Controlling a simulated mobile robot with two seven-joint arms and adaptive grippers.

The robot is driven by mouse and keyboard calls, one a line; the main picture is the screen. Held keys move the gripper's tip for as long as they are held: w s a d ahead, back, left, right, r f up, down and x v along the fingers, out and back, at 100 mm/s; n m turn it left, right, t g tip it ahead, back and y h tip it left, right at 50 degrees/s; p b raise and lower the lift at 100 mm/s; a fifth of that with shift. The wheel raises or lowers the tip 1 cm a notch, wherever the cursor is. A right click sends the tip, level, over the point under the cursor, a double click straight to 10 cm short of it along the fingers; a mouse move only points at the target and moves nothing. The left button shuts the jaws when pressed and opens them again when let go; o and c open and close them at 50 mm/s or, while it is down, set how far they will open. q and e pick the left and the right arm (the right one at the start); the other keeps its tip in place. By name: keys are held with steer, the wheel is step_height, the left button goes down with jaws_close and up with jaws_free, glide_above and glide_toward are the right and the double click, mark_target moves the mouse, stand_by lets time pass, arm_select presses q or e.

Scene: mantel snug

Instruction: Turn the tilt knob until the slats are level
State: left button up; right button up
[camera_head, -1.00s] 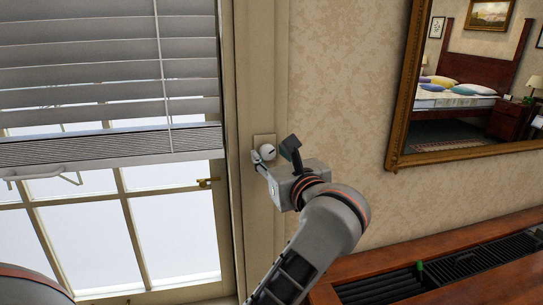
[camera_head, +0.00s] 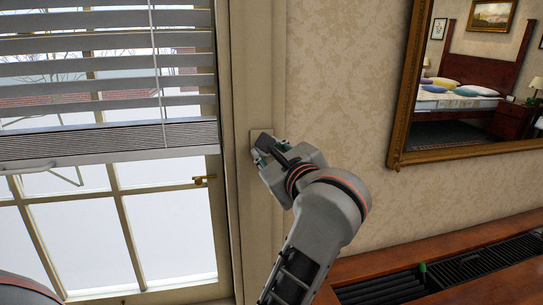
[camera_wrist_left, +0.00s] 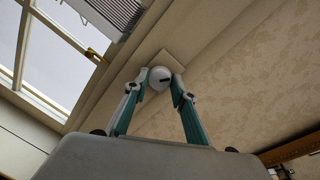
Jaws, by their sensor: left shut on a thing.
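The blind's slats (camera_head: 105,70) hang at the upper left with clear gaps between them, through which outdoors shows. The white round tilt knob (camera_wrist_left: 160,77) sits on a pale wall plate (camera_head: 255,134) right of the window frame; a dark mark shows on its face. In the head view the knob is hidden by my left gripper (camera_head: 264,150). In the left wrist view the two teal-lined fingers of my left gripper (camera_wrist_left: 160,84) are shut on the knob, one on each side. My right gripper is not in view.
The bottom rail (camera_head: 110,155) of the blind hangs above the lower window panes, with a brass latch (camera_head: 203,180) beside them. A gold-framed mirror (camera_head: 400,120) hangs at the right. A wooden ledge with dark grilles (camera_head: 460,265) lies below it.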

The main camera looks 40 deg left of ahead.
arm_select(q)
steer(key=shift+r+n+h+b, duration=0.1)
steer(key=shift+n+h+b, duration=0.3)
steer(key=shift+n+b, duration=1.8)
steer(key=shift+n+p, duration=0.9)
steer(key=shift+n, duration=0.1)
steer(key=o, duration=1.1)
steer(key=shift+a, duration=0.1)
steer(key=shift+r, duration=5.05)
